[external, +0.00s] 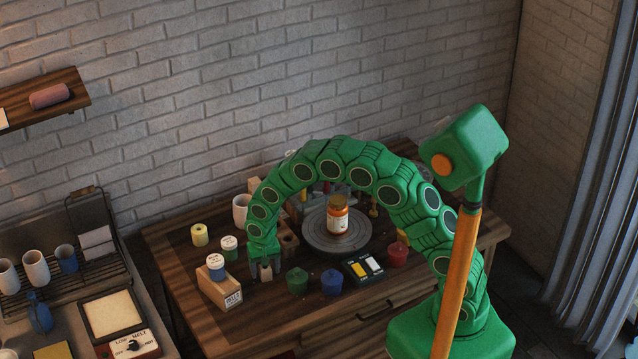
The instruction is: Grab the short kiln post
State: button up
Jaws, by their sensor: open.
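My gripper (265,269) hangs from the green arm, pointing down over the left front part of the wooden table (183,289). Its fingers are apart, close to the tabletop, just right of a wooden box. A small pale piece seems to show between or behind the fingers; I cannot tell whether it is a post. A brown block with dark holes (287,241) stands just behind and right of the gripper, partly hidden by the arm. I cannot single out the short kiln post with certainty.
A wooden box with a lettered front (219,290) and small jars crowd the gripper's left. A green jar (297,281) and a blue jar (332,283) stand to its right. The table's front left is clear.

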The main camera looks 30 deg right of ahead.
aim_at(266, 267)
jog(key=c, duration=1.1)
jog(key=shift+r, duration=0.6)
notch_tip(266, 267, up, 2)
jog(key=shift+s+d+r, duration=0.1)
jog(key=shift+s+r, duration=0.05)
jog(key=shift+r, duration=0.05)
jog(key=s+d+r, duration=0.2)
jog(key=s, duration=0.1)
jog(key=s+d+r, duration=0.2)
jog(key=s+r, duration=0.1)
jog(key=s+d+r, duration=0.2)
jog(key=s+r, duration=0.1)
jog(key=shift+s+d+r, duration=0.2)
jog(key=shift+s+d, duration=0.05)
jog(key=shift+s, duration=0.05)
jog(key=shift+s+d+r, duration=0.25)
jog(key=shift+s+d, duration=0.05)
jog(key=shift+s, duration=0.15)
jog(key=shift+s+d+r, duration=0.25)
jog(key=shift+s+d, duration=0.05)
jog(key=shift+s, duration=0.15)
